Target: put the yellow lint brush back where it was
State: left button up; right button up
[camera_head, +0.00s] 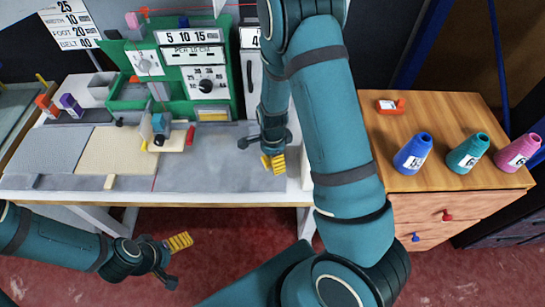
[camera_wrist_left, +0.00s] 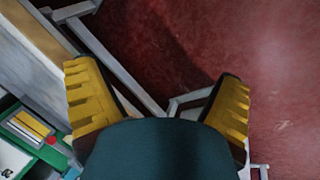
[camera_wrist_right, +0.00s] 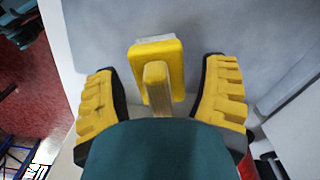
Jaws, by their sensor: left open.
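The yellow lint brush (camera_wrist_right: 157,58) shows in the right wrist view, with a yellow head and a pale wooden handle (camera_wrist_right: 157,88). It appears to lie on the grey worktable top. My right gripper (camera_head: 273,162) is open, with its fingers on either side of the handle and a clear gap on both sides. In the head view I cannot make the brush out from the yellow fingers near the table's front right. My left gripper (camera_head: 179,242) is open and empty over the red floor, in front of the table; its wrist view (camera_wrist_left: 157,95) shows nothing between the fingers.
A green machine (camera_head: 185,85) with dials stands at the back of the worktable (camera_head: 225,170). Grey and beige rug pieces (camera_head: 118,150) lie at left. A wooden cabinet (camera_head: 405,120) at right holds blue, teal and pink cones (camera_head: 413,155) and a small orange device (camera_head: 391,106).

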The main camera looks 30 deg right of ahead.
notch_tip(320, 180, up, 12)
jog(key=p, duration=0.3)
jog(key=shift+p, duration=0.3)
jog(key=s+a+f+n, duration=0.1)
jog(key=a+f+n, duration=0.1)
jog(key=f+n, duration=0.1)
jog(key=s+a+f+n, duration=0.2)
jog(key=a+f+n, duration=0.1)
jog(key=s+a+f+n+y, duration=0.1)
jog(key=a+f+n, duration=0.2)
jog(key=shift+s+t, duration=0.2)
jog(key=shift+t, duration=0.1)
jog(key=s+a+f+n+y, duration=0.1)
jog(key=s+a+n, duration=0.1)
jog(key=a+n, duration=0.2)
jog(key=s+a+f+n+t+y, duration=0.1)
jog(key=s+a+f+n+y, duration=0.1)
jog(key=a+n, duration=0.3)
jog(key=shift+s+a, duration=0.15)
jog(key=shift+s, duration=0.15)
